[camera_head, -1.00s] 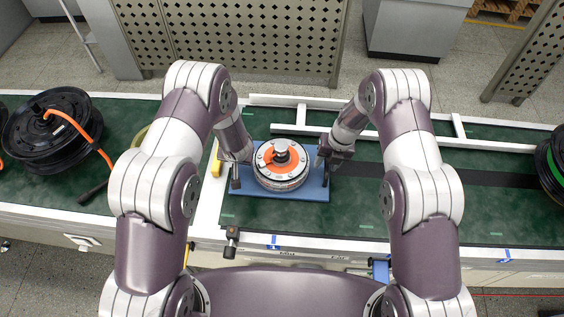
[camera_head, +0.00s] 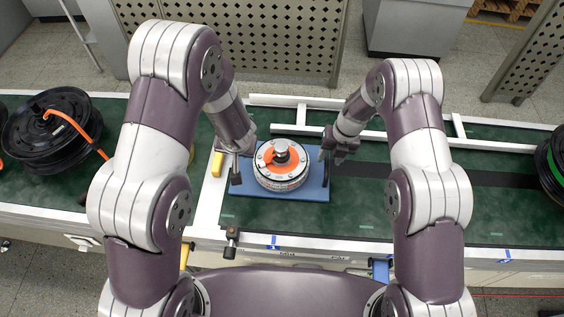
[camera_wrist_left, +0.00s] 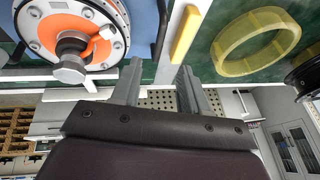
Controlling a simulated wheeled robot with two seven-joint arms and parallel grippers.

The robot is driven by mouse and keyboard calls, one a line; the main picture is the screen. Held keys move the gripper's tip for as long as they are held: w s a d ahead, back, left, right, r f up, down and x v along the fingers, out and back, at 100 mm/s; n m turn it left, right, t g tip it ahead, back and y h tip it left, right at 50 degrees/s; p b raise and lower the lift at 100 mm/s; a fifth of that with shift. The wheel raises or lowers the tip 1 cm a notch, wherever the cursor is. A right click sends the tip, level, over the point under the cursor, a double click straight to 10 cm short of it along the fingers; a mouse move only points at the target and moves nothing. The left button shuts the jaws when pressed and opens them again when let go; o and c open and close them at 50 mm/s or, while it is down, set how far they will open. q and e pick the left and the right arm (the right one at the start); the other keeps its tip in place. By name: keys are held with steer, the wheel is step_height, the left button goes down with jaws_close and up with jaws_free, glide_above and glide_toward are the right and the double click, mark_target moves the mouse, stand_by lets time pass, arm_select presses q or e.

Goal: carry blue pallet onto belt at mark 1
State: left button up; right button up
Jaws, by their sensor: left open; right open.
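The blue pallet (camera_head: 310,190) lies flat on the green belt (camera_head: 350,215), near its left end. A round hub motor with an orange top (camera_head: 282,165) sits on the pallet; the motor also shows in the left wrist view (camera_wrist_left: 80,30). Dark upright handles stand at the pallet's sides. My right gripper (camera_head: 330,154) is open and empty, just right of the pallet and apart from it. My left gripper (camera_wrist_left: 160,80) is open and empty; in the head view its fingers are mostly hidden behind the wrist, above the pallet's left side. I cannot make out mark 1.
A yellow block (camera_head: 217,164) lies left of the pallet, and a yellow ring (camera_wrist_left: 256,40) beyond it. A black wheel with an orange cable (camera_head: 55,130) is at far left, another wheel (camera_head: 553,165) at far right. White rails (camera_head: 400,137) run behind the pallet.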

step_height(320, 180, up, 8)
steer(key=d, duration=0.1)
steer(key=shift+d+r, duration=0.2)
steer(key=shift+d, duration=0.15)
steer(key=shift+s, duration=0.1)
